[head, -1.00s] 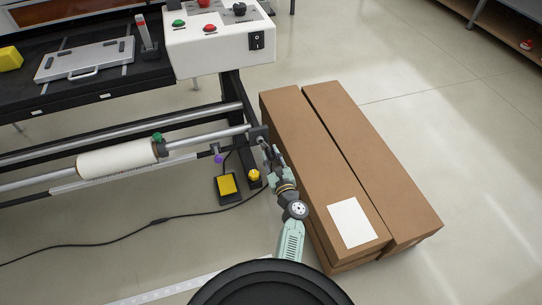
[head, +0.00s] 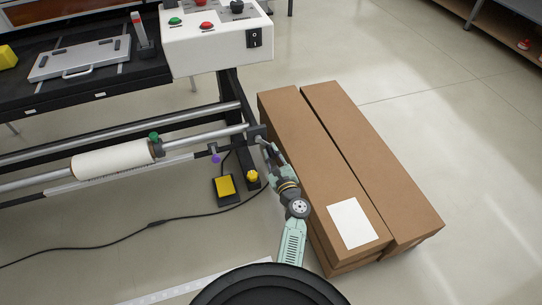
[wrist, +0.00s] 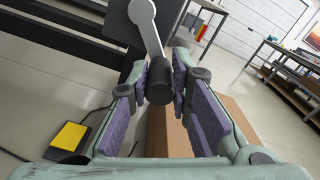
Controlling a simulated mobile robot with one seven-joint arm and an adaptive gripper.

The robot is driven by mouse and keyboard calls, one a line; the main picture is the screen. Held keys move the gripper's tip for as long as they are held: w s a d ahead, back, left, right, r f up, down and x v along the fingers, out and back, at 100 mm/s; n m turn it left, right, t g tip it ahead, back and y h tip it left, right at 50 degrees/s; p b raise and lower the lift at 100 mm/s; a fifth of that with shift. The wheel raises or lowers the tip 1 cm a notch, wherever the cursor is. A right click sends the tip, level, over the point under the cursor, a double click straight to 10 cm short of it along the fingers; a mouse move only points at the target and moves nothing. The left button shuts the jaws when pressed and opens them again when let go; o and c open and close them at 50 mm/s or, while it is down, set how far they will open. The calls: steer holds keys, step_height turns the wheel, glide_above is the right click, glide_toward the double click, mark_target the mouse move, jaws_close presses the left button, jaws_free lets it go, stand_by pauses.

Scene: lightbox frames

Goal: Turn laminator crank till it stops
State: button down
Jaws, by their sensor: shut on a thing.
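The crank (wrist: 146,28) shows in the wrist view as a grey metal arm running down from a dark square end plate (wrist: 119,22). Its black cylindrical handle (wrist: 160,82) sits between the purple finger pads of my gripper (wrist: 160,72). My gripper is shut on this handle. In the head view my gripper (head: 266,146) is at the right end of the laminator's lower rollers, beside the dark frame leg. The crank is too small and covered to make out clearly there. The laminator's white control box (head: 217,42) stands above, with buttons on top.
Two long brown cartons (head: 350,165) lie close along the right of my arm. A yellow foot pedal (head: 225,186) and its black cable lie on the floor at left. A white roll (head: 112,160) sits on the lower bar. Floor right of the cartons is clear.

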steer(key=c, duration=1.5)
jaws_free()
steer(key=shift+o, duration=0.2)
steer(key=v, duration=0.7)
steer(key=shift+s, duration=0.2)
steer(key=shift+d, duration=0.1)
